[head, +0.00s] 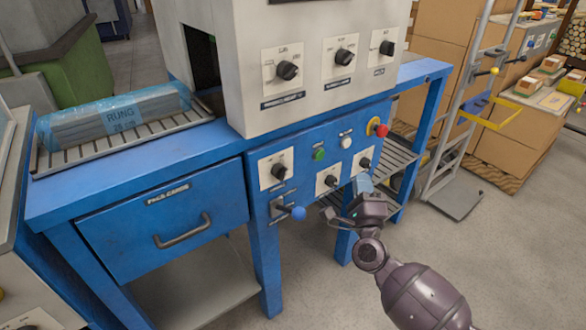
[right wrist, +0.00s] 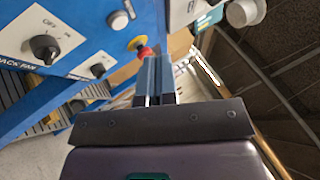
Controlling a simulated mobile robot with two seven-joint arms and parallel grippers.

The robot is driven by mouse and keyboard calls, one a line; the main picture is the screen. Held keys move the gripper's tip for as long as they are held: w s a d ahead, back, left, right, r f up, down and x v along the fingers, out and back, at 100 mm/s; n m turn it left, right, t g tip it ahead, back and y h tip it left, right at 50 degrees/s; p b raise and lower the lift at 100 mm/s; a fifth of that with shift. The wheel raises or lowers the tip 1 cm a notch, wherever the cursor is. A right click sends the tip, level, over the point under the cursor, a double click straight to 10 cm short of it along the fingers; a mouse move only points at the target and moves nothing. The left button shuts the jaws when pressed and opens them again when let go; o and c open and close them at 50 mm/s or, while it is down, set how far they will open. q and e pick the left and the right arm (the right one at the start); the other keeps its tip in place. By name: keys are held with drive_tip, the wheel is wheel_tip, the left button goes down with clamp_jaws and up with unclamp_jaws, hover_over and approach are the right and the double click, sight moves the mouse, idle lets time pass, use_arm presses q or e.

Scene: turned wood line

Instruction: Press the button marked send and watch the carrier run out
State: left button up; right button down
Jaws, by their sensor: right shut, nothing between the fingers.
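The blue front panel (head: 300,165) carries a green button (head: 319,154), a white button (head: 346,142) and a red mushroom button (head: 377,127) on a yellow base. Their small labels are too blurred to read, so I cannot tell which is marked send. My right gripper (head: 362,184) is shut and empty, in front of the panel's lower right part. In the right wrist view its fingers (right wrist: 155,76) point towards the red button (right wrist: 146,52), with a pale round button (right wrist: 118,20) to the upper left. No carrier can be made out. My left gripper is out of view.
Rotary knobs (head: 281,172) and a blue-tipped lever (head: 297,213) sit near the buttons. A wrapped rung pack (head: 115,116) lies on rollers at left. The grey machine housing (head: 300,22) overhangs the panel. A hand truck (head: 462,125) stands at right; floor before it is clear.

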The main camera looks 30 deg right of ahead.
sight(320, 155)
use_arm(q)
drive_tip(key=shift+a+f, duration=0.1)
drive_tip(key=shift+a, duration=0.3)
use_arm(e)
drive_tip(key=shift+w+a+f+m+g+h, duration=0.1)
drive_tip(key=shift+w+f+m+g+h, duration=0.2)
drive_tip(key=shift+m, duration=0.3)
drive_tip(key=shift+w+f+m+g+h, duration=0.1)
drive_tip(key=shift+w+m+g+h, duration=0.1)
drive_tip(key=shift+w+m+h, duration=0.3)
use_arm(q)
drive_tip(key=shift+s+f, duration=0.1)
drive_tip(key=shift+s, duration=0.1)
use_arm(e)
drive_tip(key=shift+s, duration=0.1)
use_arm(q)
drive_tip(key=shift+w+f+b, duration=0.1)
drive_tip(key=shift+b, duration=0.9)
use_arm(e)
drive_tip(key=w, duration=0.8)
drive_tip(key=shift+w+a, duration=0.3)
drive_tip(key=shift+a, duration=0.1)
drive_tip(key=shift+w, duration=0.1)
drive_tip(key=shift+w, duration=0.3)
